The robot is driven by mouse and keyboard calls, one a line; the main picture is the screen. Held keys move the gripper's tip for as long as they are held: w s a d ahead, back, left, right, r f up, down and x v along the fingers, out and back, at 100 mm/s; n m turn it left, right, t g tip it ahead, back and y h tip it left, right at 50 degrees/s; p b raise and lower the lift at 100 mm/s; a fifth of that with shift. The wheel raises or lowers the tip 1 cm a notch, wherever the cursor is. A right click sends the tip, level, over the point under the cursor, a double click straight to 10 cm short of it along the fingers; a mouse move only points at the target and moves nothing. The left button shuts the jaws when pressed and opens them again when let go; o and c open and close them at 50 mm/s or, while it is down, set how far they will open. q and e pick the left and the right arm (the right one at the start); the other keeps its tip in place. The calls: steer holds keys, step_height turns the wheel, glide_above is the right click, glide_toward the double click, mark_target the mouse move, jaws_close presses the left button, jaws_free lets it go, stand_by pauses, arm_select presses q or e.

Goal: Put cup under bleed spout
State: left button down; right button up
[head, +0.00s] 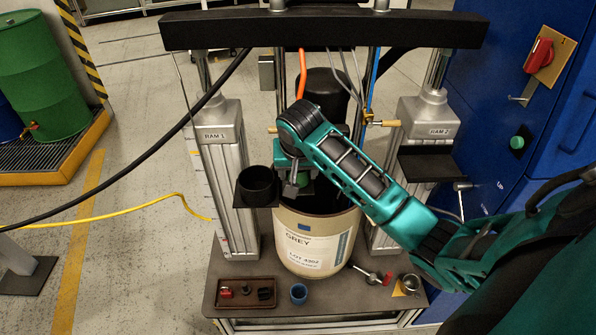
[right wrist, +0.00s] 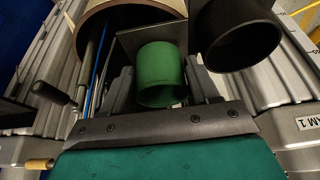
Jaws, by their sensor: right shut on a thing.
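My right gripper (head: 298,188) is beside the open top of the drum, in front of the pump. In the right wrist view its fingers (right wrist: 165,88) are on both sides of a green cup (right wrist: 160,72) and shut on it. Only a bit of the green cup shows below the gripper in the head view (head: 307,187). Brass fittings with a tan handle (head: 386,123) sit near the blue hose; I cannot tell which part is the bleed spout. My left gripper is not in view.
A black cylinder (head: 257,184) stands on a bracket left of the gripper, close to it in the right wrist view (right wrist: 238,38).

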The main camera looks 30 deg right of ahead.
steer(key=shift+s+f, duration=0.1)
steer(key=shift+f, duration=0.2)
steer(key=o, duration=1)
steer(key=w+v, duration=0.1)
steer(key=v, duration=1)
steer(key=s+a+f+n+t+y, duration=0.1)
steer(key=s+a+f+n+y, duration=0.15)
steer(key=a+f, duration=0.35)
steer(key=s+a+f+n+t+y, duration=0.1)
steer(key=a+f+n+t+y, duration=0.15)
steer(key=f, duration=0.55)
steer(key=s+f+n+t, duration=0.1)
steer(key=s+f, duration=0.1)
steer(key=s, duration=0.1)
steer(key=s+a+f+n+t, duration=0.1)
steer(key=s+f, duration=0.2)
steer(key=s, duration=0.1)
steer(key=s+f+n+t, duration=0.1)
steer(key=s+f+n, duration=0.1)
steer(key=s+f, duration=0.1)
steer(key=shift+s+a+h, duration=0.3)
steer(key=shift+s+a, duration=0.1)
steer(key=shift+s, duration=0.3)
